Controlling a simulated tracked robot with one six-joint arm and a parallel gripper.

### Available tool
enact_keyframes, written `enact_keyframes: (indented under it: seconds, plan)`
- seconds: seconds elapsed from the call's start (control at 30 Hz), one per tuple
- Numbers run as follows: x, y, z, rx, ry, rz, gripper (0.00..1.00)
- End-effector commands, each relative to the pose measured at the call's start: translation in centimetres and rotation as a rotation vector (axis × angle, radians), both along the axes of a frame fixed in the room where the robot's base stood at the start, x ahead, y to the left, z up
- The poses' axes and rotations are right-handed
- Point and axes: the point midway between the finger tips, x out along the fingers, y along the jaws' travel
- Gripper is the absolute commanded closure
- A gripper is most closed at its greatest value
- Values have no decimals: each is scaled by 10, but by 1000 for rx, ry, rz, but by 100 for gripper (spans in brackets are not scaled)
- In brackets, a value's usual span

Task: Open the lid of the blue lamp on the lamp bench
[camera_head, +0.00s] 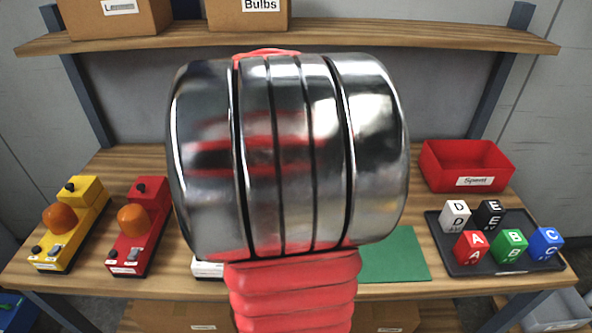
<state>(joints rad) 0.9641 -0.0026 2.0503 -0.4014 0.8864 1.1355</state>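No blue lamp shows on the wooden lamp bench (120,163); my own arm, a large metal joint with a red sleeve below it, covers the middle of the view. A yellow lamp (88,190) and a red lamp (152,190) stand side by side at the left of the bench, each with an orange dome and small controls. The edge of a white object (207,269) shows just left of my red sleeve; the rest of it is hidden. My gripper is not in view.
A green mat (398,257) lies right of my arm. A dark tray (449,256) holds several lettered cubes at the right, with a red bin labelled "Spent" (466,166) behind it. A shelf (400,36) with cardboard boxes, one labelled "Bulbs" (247,18), runs above the bench.

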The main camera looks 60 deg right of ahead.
Motion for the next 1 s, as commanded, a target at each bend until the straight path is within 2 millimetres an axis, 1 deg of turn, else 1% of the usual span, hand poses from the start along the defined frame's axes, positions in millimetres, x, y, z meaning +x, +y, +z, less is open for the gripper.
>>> enact_keyframes:
  seconds: [0.07,0.5,0.6,0.9,0.93,1.0]
  plan:
    - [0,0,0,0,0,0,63]
    - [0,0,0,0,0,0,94]
    - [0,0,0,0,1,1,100]
    - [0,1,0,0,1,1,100]
    - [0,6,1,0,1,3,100]
    - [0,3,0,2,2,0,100]
